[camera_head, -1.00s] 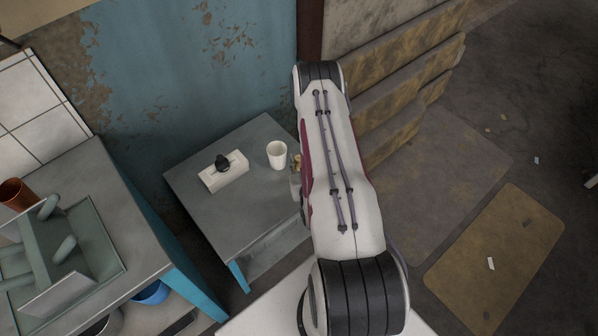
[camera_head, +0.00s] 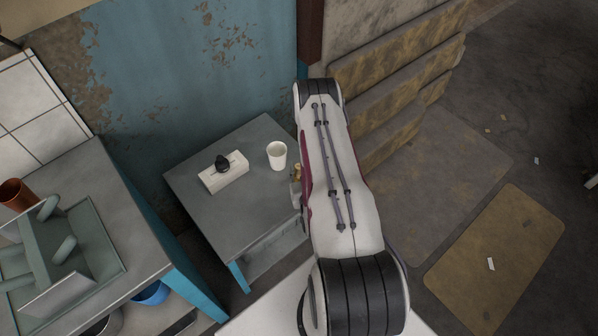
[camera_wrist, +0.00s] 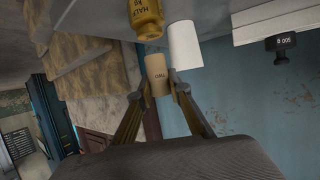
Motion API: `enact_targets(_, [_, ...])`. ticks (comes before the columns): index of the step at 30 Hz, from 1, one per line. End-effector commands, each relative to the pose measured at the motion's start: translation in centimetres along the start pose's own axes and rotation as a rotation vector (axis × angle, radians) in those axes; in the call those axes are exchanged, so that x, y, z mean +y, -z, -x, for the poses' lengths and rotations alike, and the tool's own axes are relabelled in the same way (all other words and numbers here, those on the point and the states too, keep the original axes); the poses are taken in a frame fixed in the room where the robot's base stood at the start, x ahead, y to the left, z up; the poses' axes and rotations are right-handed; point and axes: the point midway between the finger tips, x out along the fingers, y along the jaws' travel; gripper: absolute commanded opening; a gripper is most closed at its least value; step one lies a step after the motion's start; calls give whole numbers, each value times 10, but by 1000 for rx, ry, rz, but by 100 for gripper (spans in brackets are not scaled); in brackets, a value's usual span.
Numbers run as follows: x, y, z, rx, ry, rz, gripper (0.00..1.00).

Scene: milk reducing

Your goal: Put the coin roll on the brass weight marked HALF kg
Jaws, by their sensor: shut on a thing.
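My gripper (camera_wrist: 161,88) is shut on the coin roll (camera_wrist: 158,70), a tan cylinder with small print, in the wrist view. That view is upside down, with the table at the top. The brass weight (camera_wrist: 145,20) marked HALF kg stands just beyond the roll, its knob pointing towards it. A small gap shows between the two in the picture; the true distance is hard to tell. In the head view my arm hides the gripper and the roll; a small brass-coloured piece (camera_head: 297,170) shows at the arm's left edge, probably the weight.
A white cup (camera_head: 277,155) stands close to the brass weight; it also shows in the wrist view (camera_wrist: 185,45). A black weight (camera_head: 222,163) marked 500 g sits on a white block (camera_head: 226,180). The grey table (camera_head: 225,219) is clear in front.

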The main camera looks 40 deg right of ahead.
Motion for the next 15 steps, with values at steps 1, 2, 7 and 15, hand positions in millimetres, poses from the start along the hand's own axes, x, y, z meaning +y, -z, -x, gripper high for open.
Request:
enact_targets(1, [0, -5, -2, 0, 0, 0, 0])
enact_targets(2, [0, -8, -4, 0, 0, 0, 0])
enact_targets(7, [0, -19, -8, 0, 0, 0, 0])
enact_targets(15, [0, -21, -9, 0, 0, 0, 0])
